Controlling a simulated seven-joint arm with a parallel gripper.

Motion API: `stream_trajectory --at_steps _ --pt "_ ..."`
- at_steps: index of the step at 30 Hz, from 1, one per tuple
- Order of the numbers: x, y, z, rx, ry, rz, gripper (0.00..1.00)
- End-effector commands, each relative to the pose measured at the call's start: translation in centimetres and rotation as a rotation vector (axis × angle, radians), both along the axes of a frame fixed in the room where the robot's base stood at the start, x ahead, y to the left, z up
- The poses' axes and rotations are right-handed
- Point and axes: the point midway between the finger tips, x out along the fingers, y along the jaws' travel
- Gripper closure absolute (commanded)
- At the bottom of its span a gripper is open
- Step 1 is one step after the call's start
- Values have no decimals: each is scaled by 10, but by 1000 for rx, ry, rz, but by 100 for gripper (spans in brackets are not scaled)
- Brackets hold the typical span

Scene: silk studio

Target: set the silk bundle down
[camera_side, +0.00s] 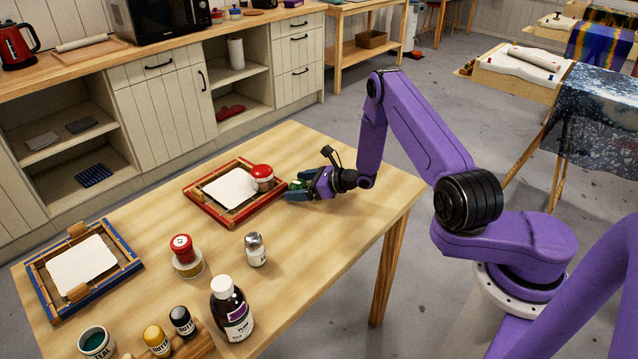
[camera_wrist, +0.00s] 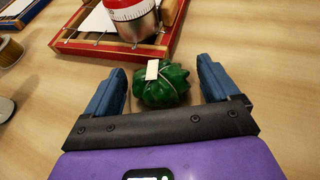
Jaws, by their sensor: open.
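The silk bundle (camera_wrist: 165,88) is a green, knobbly, tied lump with a small white tag, seen in the wrist view resting on the table. It lies between the two blue fingers of my open gripper (camera_wrist: 161,90), with a gap showing on either side. In the side view the green bundle (camera_side: 297,185) shows small beside my gripper (camera_side: 300,191), partly hidden by it. My gripper is low over the table, just right of the red frame.
A red frame (camera_side: 211,207) with white cloth stands close by, a red-topped timer (camera_side: 262,177) at its edge. A blue frame (camera_side: 38,283), a red-lidded jar (camera_side: 182,249), a shaker (camera_side: 255,249) and a dark bottle (camera_side: 231,310) stand further off. The table's right end is clear.

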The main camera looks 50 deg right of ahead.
Motion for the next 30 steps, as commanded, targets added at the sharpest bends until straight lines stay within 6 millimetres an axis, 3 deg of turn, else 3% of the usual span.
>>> stream_trajectory --at_steps 12,18,26,30 --pt "-66 -28 30 1 0 -5 12" --pt "-88 -37 40 1 -1 -4 12" --pt "-95 -38 44 -1 -3 8 12" --pt "-88 -22 55 -18 -17 100 12"
